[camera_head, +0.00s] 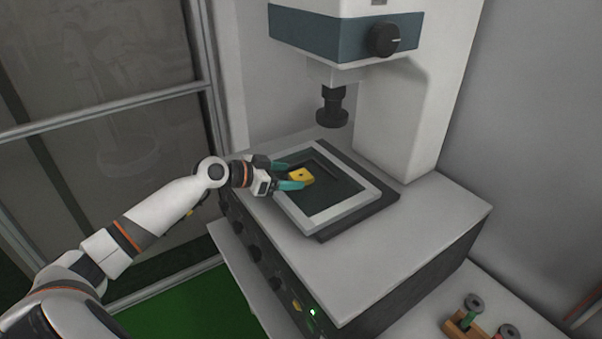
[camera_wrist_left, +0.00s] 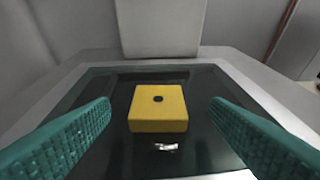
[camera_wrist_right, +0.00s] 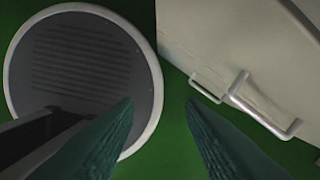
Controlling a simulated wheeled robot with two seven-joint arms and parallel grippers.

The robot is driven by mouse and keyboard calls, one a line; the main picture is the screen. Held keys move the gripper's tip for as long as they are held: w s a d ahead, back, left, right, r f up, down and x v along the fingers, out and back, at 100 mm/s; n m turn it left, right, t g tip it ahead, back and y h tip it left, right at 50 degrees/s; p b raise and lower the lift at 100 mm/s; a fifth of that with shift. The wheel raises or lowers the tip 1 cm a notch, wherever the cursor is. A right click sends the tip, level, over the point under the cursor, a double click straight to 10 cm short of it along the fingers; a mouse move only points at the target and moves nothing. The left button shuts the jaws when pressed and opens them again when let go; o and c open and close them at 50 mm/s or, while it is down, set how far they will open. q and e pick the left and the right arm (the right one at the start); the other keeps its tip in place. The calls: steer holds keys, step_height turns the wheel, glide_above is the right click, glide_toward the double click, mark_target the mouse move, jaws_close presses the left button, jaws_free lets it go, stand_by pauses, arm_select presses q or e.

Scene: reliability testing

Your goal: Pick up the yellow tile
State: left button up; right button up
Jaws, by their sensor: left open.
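The yellow tile (camera_head: 301,176) has a small dark hole in its top and lies on the dark recessed stage (camera_head: 335,193) of the machine. In the left wrist view the tile (camera_wrist_left: 158,110) sits between the two teal fingers, with a gap on each side. My left gripper (camera_head: 290,175) is open at the near left edge of the stage, its fingers on either side of the tile, not closed on it. My right gripper (camera_wrist_right: 160,115) shows only in its own wrist view, fingers apart with nothing between them, above a green floor.
The machine's dark probe (camera_head: 332,108) hangs above and behind the stage. A light raised frame (camera_head: 352,208) surrounds the stage. A wooden holder (camera_head: 462,325) with grey-topped pieces stands at the lower right. The right wrist view shows a round grey-topped object (camera_wrist_right: 85,70) and a white handle (camera_wrist_right: 262,118).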

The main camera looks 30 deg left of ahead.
mark_target(300, 175)
arm_select(q)
steer(key=p+x, duration=0.1)
steer(key=x, duration=0.2)
steer(key=shift+w+d+f, duration=0.1)
steer(key=shift+w, duration=0.2)
steer(key=shift+s, duration=0.15)
steer(key=c, duration=1.1)
